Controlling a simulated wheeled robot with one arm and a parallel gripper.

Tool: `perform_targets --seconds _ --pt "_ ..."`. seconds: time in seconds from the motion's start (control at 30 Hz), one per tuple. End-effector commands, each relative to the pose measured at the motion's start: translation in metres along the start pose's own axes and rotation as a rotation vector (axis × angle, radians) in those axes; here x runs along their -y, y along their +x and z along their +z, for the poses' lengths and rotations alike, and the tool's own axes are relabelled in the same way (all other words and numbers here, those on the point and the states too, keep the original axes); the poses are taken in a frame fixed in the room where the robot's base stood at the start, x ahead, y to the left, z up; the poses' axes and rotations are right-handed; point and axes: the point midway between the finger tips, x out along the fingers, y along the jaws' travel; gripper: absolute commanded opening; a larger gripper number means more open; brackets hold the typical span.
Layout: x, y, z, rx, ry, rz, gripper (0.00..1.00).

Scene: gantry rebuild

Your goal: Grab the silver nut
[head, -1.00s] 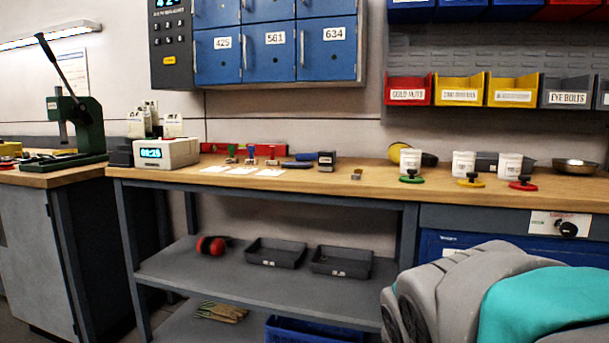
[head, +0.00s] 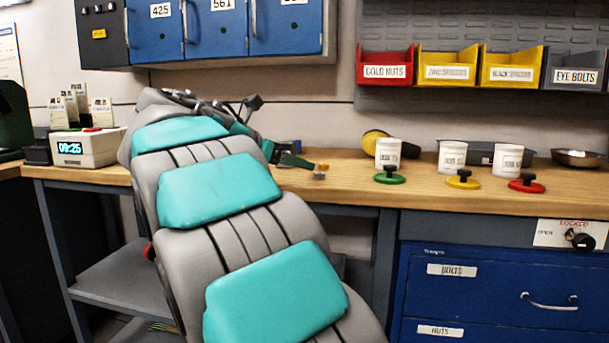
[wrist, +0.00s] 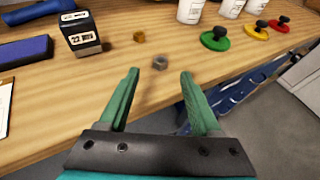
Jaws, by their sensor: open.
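The silver nut (wrist: 160,62) is a small grey nut lying on the wooden bench top, seen in the wrist view just beyond and between my open fingertips. It also shows in the head view (head: 319,175), near the bench's front part. A gold nut (wrist: 139,36) lies a little behind it, and it shows in the head view too (head: 323,166). My gripper (wrist: 160,78) is open and empty, with its two green fingers apart. In the head view my gripper (head: 300,162) is just left of the nuts, partly hidden by my own arm.
A dark stamp-like block (wrist: 80,32) and a blue pad (wrist: 22,52) lie left of the nuts. White cups (head: 388,152) and green (head: 389,179), yellow (head: 462,183) and red (head: 525,187) knobbed discs stand to the right. The bench's front edge is close to the gripper.

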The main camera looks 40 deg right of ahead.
Motion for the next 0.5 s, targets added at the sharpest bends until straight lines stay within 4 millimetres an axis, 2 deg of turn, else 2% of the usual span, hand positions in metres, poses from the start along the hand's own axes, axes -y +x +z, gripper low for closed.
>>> perform_targets --seconds 0.1,0.33,0.5 --pt "0.001 0.014 -0.002 -0.004 0.001 -0.002 0.65" --pt "0.001 0.032 -0.004 -0.005 0.003 -0.003 0.65" --pt "0.0 0.057 -0.006 -0.006 0.003 -0.001 0.65"
